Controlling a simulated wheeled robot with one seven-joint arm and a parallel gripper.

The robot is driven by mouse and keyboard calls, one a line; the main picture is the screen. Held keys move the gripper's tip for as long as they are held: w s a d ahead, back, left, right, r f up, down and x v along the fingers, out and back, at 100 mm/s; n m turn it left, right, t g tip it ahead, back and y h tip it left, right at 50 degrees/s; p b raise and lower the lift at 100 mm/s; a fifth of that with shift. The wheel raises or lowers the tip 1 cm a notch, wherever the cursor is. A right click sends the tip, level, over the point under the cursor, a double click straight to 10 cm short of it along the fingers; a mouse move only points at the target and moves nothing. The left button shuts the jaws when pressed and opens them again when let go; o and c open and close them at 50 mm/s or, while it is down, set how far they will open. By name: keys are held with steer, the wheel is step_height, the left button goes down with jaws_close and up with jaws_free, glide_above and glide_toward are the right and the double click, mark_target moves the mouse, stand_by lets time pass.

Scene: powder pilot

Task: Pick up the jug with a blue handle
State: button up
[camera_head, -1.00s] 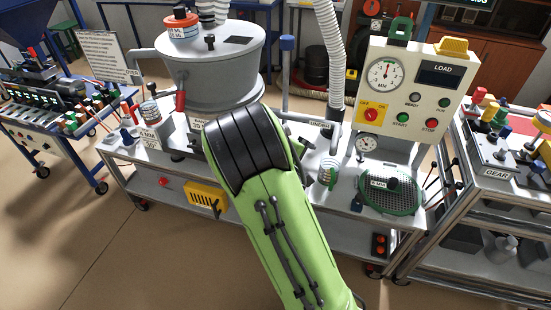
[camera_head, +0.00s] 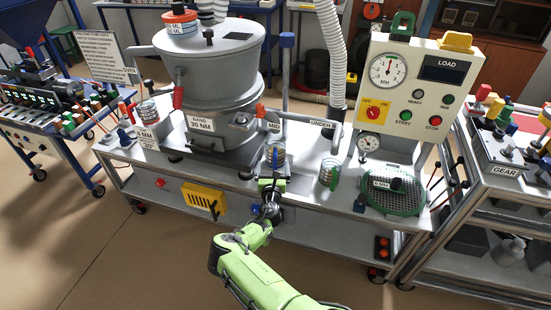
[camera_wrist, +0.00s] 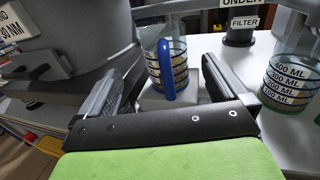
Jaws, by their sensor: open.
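The jug with a blue handle (camera_head: 274,158) is a clear, banded cup standing upright under the MID outlet. In the wrist view the same jug (camera_wrist: 178,70) has its blue handle (camera_wrist: 165,70) facing me. My gripper (camera_head: 270,185) is just in front of the jug, on the near side of the bench. In the wrist view my gripper (camera_wrist: 170,72) is open, with a dark finger on each side and the handle between them in the picture. Nothing is held. I cannot tell whether the fingertips reach past the handle.
A jug with a green handle (camera_head: 329,172) stands to the right; it also shows in the wrist view (camera_wrist: 288,78). The large grey machine (camera_head: 210,75) rises at the left. A green-rimmed sieve (camera_head: 393,194) lies farther right. A yellow slotted box (camera_head: 203,200) hangs at the bench front.

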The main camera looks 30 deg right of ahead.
mark_target(274, 158)
steer(key=b+x, duration=0.2)
steer(key=x, duration=0.3)
steer(key=shift+w+d+f, duration=0.1)
steer(key=shift+w+d, duration=0.15)
steer(key=b+x, duration=0.2)
steer(key=x, duration=0.2)
steer(key=shift+s+d+f+b, duration=0.1)
steer(key=shift+s+d+b, duration=0.1)
steer(key=shift+b, duration=0.1)
steer(key=shift+w+d+b, duration=0.2)
steer(key=shift+w+b, duration=0.1)
steer(key=shift+w, duration=0.25)
steer(key=shift+r, duration=0.25)
steer(key=c, duration=1.6)
